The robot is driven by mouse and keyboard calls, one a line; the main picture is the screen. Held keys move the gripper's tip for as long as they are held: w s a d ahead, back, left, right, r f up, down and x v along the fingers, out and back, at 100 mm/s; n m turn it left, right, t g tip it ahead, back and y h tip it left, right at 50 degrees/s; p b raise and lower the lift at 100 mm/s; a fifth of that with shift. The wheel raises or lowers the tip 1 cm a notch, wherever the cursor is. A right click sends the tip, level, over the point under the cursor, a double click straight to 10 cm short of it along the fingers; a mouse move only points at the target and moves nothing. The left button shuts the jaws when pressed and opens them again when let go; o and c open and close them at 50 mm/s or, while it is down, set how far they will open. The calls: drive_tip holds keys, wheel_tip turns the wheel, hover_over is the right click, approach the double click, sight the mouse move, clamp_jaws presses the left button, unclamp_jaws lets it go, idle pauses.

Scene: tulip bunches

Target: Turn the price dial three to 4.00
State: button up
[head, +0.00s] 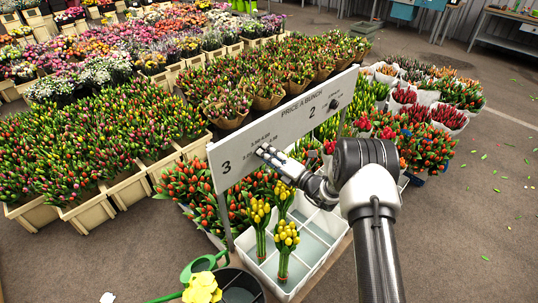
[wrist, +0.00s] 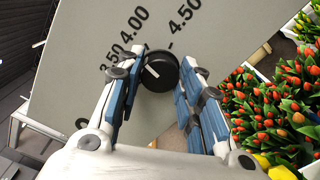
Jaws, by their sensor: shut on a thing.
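The price board (head: 290,125) is a long pale panel reading "PRICE A BUNCH", with a large 3 and 2. My gripper (head: 262,152) reaches its face just right of the 3 and hides dial three there. In the wrist view, dial three (wrist: 160,72) is a round black knob with a short white pointer line. My gripper (wrist: 158,85) has its blue-padded fingers on both sides of the knob, shut on it. Printed 3.50, 4.00 and 4.50 show around it. The pointer slants to the upper left, on the 3.50 and 4.00 side; its exact mark is unclear.
A white divided crate (head: 318,258) with yellow tulip bunches (head: 286,238) stands below the board. Red tulips (wrist: 290,110) crowd close to the fingers' right. A dark bucket (head: 240,288) and green watering can (head: 203,264) stand in front.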

drive_tip(key=shift+m, duration=1.4)
drive_tip(key=o, duration=1.1)
drive_tip(key=shift+c, duration=0.2)
drive_tip(key=v, duration=1.2)
